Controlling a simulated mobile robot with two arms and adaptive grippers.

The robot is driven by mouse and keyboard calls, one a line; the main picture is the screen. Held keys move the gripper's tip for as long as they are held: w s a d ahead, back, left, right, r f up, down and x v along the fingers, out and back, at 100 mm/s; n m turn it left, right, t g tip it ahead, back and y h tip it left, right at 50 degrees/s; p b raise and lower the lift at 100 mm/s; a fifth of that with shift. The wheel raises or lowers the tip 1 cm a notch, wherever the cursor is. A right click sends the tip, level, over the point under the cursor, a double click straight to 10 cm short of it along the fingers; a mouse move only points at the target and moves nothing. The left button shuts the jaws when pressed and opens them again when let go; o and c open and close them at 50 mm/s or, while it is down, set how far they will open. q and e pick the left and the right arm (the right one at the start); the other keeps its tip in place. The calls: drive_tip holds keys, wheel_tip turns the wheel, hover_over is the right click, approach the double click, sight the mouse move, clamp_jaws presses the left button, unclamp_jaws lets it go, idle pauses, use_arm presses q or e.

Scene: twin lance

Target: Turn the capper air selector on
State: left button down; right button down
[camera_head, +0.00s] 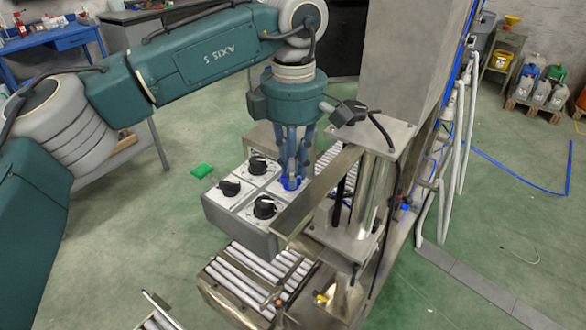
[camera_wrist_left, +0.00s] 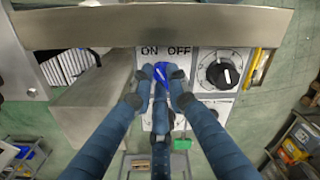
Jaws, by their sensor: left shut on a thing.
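The blue selector knob (camera_head: 291,184) sits on a light panel on top of a grey control box, partly hidden by my fingers. In the left wrist view the blue knob (camera_wrist_left: 160,71) shows a pale pointer mark, below the printed words ON at left and OFF at right. The exact pointer direction is hard to tell. My left gripper (camera_head: 290,178) comes down from above and is shut on the blue knob. Its fingertips (camera_wrist_left: 166,76) lie on both sides of the knob in the wrist view. My right gripper is not in view.
Black rotary knobs (camera_head: 264,207) stand on neighbouring panels of the box; one (camera_wrist_left: 218,73) is close beside the blue knob in the wrist view. A metal guide rail (camera_head: 318,192) runs close to the gripper. A roller conveyor (camera_head: 245,282) lies in front of the box.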

use_arm(q)
drive_tip(key=shift+w+r, duration=0.15)
drive_tip(key=shift+r, duration=0.05)
drive_tip(key=c, duration=2)
unclamp_jaws()
wheel_tip(320, 180, up, 12)
drive_tip(key=shift+f, duration=0.1)
